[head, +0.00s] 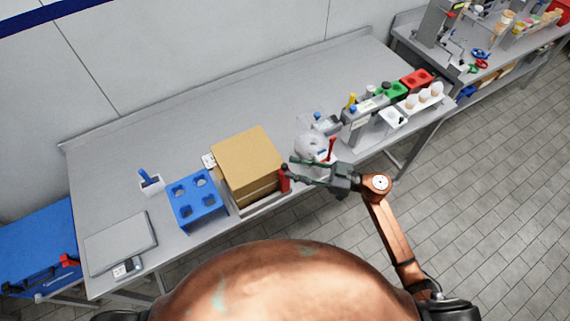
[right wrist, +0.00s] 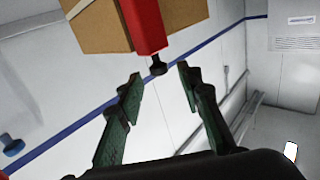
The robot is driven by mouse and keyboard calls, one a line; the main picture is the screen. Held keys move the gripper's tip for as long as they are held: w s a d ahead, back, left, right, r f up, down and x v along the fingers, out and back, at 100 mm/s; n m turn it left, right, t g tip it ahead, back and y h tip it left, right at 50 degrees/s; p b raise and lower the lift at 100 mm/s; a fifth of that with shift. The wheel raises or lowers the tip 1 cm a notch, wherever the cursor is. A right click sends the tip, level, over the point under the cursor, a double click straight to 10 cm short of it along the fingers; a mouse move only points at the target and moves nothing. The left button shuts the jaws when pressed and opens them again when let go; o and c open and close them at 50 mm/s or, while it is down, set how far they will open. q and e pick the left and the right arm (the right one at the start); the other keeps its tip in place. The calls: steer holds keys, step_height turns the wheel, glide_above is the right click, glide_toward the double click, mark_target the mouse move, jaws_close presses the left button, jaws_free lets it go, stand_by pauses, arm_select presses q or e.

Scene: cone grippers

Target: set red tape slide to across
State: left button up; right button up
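A red block (head: 285,181) stands against the right side of the brown cardboard box (head: 246,160). In the right wrist view the red block (right wrist: 143,22) ends in a small black knob (right wrist: 158,67), in front of the box (right wrist: 95,25). I take this red part for the tape slide. My right gripper (head: 292,169) is beside the block. In the right wrist view my right gripper (right wrist: 160,74) is open, with green-padded fingers spread to either side of the knob. Neither finger visibly touches it. My left gripper is not in view.
A blue block with holes (head: 194,199) stands left of the box. A white rounded object (head: 312,147) is just behind my right gripper. Bottles and coloured racks (head: 393,90) fill the table's right end. The back left of the table (head: 150,125) is clear.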

mark_target(284, 165)
steer(key=shift+x, duration=1.95)
steer(key=shift+c, duration=0.5)
jaws_close()
